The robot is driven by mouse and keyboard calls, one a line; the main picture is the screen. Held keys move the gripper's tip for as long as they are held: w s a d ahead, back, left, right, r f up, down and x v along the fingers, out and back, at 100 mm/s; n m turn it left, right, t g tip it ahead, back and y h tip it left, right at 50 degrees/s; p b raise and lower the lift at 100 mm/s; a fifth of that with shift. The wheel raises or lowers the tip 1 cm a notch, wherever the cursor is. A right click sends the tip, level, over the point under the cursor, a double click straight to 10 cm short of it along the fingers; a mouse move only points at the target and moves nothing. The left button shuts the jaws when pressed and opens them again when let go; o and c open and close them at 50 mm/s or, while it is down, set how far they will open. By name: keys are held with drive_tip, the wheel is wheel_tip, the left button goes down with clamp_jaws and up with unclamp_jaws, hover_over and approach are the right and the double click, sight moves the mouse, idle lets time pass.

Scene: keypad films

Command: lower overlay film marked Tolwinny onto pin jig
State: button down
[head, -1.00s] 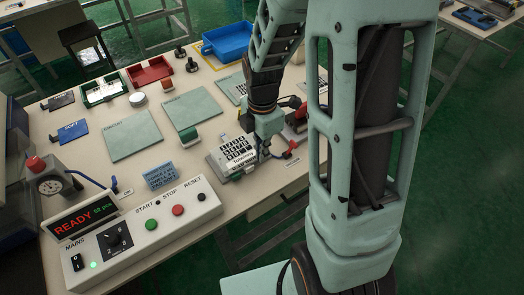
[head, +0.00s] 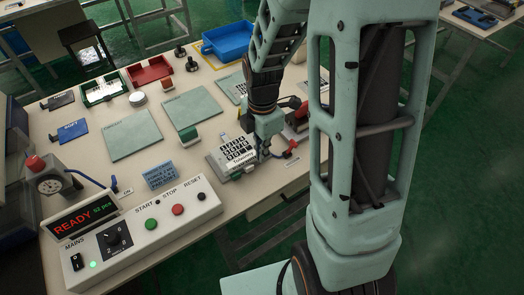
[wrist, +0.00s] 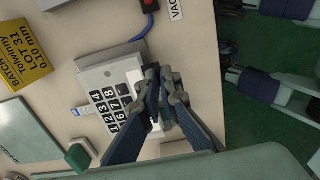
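I cannot tell whether film and jig touch, and the pins are hidden. My gripper (head: 264,153) is at the film's right edge. In the wrist view the fingers (wrist: 162,82) are close together at the edge of the film (wrist: 108,108), closed on it as far as I can see. The jig (wrist: 103,76) shows beside the film there.
A control box (head: 135,225) with buttons and a READY display stands in front. A blue card (head: 161,175) and a small green-topped block (head: 188,137) are left of the jig. A red-handled valve (head: 291,148) is close on the right. Green mats (head: 130,135) lie behind.

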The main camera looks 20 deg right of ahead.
drive_tip(key=shift+f+b, duration=0.6)
drive_tip(key=shift+f, duration=0.3)
drive_tip(key=c, duration=2.1)
unclamp_jaws()
wheel_tip(320, 180, up, 12)
drive_tip(key=shift+r, duration=0.1)
